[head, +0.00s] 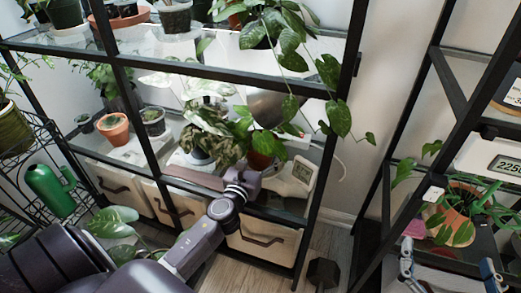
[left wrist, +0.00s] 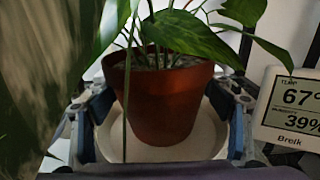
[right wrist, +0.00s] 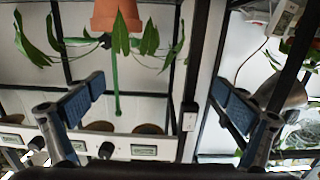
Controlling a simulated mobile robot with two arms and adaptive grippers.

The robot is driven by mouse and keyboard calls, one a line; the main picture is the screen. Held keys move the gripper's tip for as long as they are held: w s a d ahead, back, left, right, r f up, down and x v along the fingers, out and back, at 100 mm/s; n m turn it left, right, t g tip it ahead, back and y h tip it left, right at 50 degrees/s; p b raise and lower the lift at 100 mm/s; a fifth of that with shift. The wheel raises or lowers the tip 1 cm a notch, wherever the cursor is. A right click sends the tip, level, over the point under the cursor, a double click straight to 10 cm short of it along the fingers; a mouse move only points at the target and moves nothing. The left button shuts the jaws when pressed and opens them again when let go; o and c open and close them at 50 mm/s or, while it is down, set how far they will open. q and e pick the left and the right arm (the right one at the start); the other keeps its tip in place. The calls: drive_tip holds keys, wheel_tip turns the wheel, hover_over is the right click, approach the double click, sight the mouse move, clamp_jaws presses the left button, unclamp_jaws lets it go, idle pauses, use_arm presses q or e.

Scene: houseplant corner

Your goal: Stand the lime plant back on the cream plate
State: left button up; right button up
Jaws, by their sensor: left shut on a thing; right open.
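The lime plant in its red-brown pot (left wrist: 160,100) stands upright in the left wrist view, with broad green leaves above. My left gripper (left wrist: 165,108) is shut on the pot, one finger at each side. The cream plate (left wrist: 112,150) shows around and below the pot's base; I cannot tell whether the base touches it.
A thermometer display (left wrist: 295,112) stands close right of the pot. A variegated plant (head: 205,145) crowds its left. A black shelf post (head: 325,170) and trailing leaves (head: 335,112) are at the right. A terracotta pot (head: 458,217) sits on the right rack, above my right gripper.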

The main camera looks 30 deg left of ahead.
sight(255, 160)
use_arm(q)
drive_tip(key=o, duration=1.5)
drive_tip(key=shift+f, duration=0.1)
use_arm(e)
drive_tip(key=shift+w+a+r+t, duration=0.15)
drive_tip(key=shift+r+t, duration=0.15)
drive_tip(key=shift+r, duration=0.35)
drive_tip(key=shift+f, duration=0.15)
use_arm(q)
drive_tip(key=shift+r+p, duration=0.3)
drive_tip(key=shift+r, duration=0.1)
drive_tip(key=v, duration=0.3)
drive_tip(key=shift+s+f, duration=0.15)
drive_tip(key=shift+s, duration=0.1)
use_arm(e)
wheel_tip(255, 160, down, 4)
drive_tip(key=g, duration=0.2)
use_arm(q)
drive_tip(key=v, duration=0.3)
drive_tip(key=shift+s+d, duration=0.1)
drive_tip(key=shift+s, duration=0.3)
drive_tip(key=v, duration=0.3)
drive_tip(key=shift+s+d+b, duration=0.1)
drive_tip(key=shift+s+b, duration=0.2)
drive_tip(key=shift+s, duration=0.05)
drive_tip(key=shift+s+d, duration=0.1)
drive_tip(key=shift+s, duration=0.4)
use_arm(e)
drive_tip(key=shift+r+t, duration=1)
drive_tip(key=shift+r, duration=1)
